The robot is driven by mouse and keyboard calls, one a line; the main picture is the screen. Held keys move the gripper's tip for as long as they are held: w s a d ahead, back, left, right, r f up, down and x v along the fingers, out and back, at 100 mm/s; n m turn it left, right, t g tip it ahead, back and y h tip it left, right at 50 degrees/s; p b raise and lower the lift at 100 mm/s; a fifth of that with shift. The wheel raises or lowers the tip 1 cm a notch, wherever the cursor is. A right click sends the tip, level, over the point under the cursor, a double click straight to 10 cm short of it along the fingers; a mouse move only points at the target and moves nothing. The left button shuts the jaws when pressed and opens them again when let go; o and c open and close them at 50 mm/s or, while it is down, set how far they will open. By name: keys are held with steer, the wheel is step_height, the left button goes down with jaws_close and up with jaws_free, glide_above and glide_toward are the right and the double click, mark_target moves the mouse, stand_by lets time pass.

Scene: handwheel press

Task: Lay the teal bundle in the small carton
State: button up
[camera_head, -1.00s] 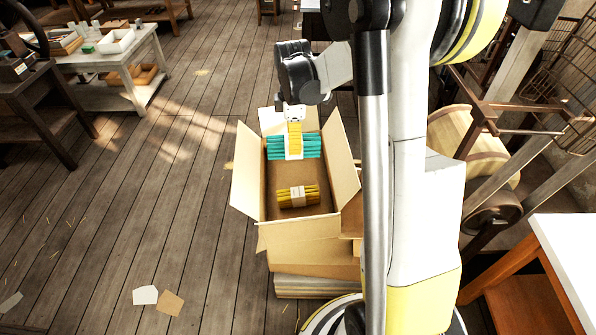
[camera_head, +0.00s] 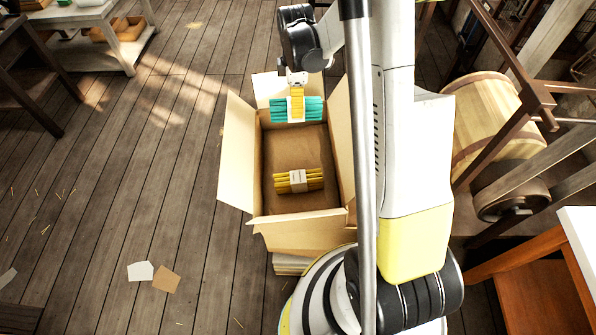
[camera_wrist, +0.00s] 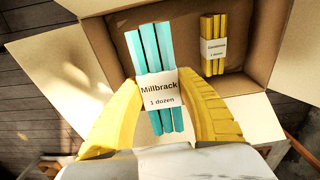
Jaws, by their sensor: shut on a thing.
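The teal bundle (camera_head: 281,111) is a set of teal sticks with a white paper band. In the wrist view the bundle (camera_wrist: 150,47) has a band reading "Millbrack 1 dozen". My gripper (camera_head: 297,105) has its yellow fingers shut on it at the band, one on each side; the gripper also shows in the wrist view (camera_wrist: 161,108). The open carton (camera_head: 237,160) has its flaps spread. The bundle is held over the carton's far end; its exact height above the floor of the carton is hard to tell.
A yellow bundle (camera_head: 313,180) with a white band lies inside the carton, toward its near end; it also shows in the wrist view (camera_wrist: 207,58). The carton's middle floor is bare. A wooden drum (camera_head: 497,125) stands at the right. Paper scraps (camera_head: 141,271) lie on the floor.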

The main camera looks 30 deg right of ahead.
steer(key=b, duration=0.5)
glide_above(297, 151)
step_height(297, 151, down, 14)
steer(key=shift+a+f, duration=0.1)
steer(key=shift+f, duration=0.1)
steer(key=shift+f+b, duration=0.45)
steer(key=shift+f, duration=0.1)
steer(key=o, duration=1.3)
steer(key=shift+r, duration=0.15)
